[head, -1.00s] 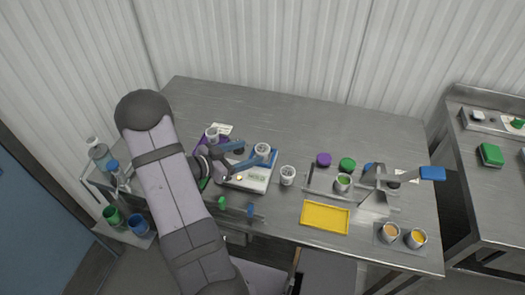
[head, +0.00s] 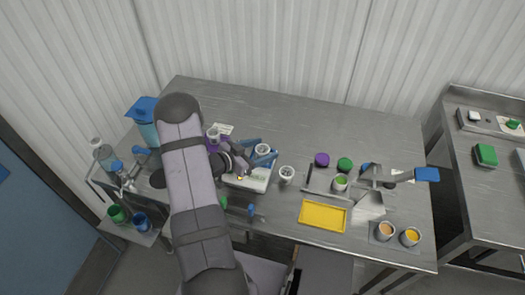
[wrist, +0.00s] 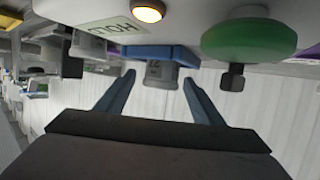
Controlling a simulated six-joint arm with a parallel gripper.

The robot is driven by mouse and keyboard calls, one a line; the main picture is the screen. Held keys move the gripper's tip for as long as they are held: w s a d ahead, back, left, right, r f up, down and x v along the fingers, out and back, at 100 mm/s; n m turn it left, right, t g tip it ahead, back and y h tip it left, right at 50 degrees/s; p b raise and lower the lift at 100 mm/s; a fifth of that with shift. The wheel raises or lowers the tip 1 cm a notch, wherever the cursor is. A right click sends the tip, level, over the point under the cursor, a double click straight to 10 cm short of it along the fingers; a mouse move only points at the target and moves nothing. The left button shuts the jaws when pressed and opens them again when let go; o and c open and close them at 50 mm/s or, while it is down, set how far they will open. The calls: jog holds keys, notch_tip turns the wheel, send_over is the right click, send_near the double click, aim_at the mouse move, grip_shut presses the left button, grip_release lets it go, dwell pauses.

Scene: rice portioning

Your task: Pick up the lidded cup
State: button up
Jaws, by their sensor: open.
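The fingers also show in the wrist view (wrist: 159,82). I see no contact with the cup.
The scale (head: 247,181) is under my gripper. Another cup (head: 286,173) stands right of it.

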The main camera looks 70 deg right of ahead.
aim_at(262, 149)
jog(key=shift+c, duration=0.2)
jog(key=shift+d, duration=0.1)
jog(key=c, duration=1.1)
jog(key=shift+c, duration=0.4)
jog(key=shift+r, duration=0.1)
jog(key=shift+r+b, duration=1.2)
jog(key=shift+r, duration=3.7)
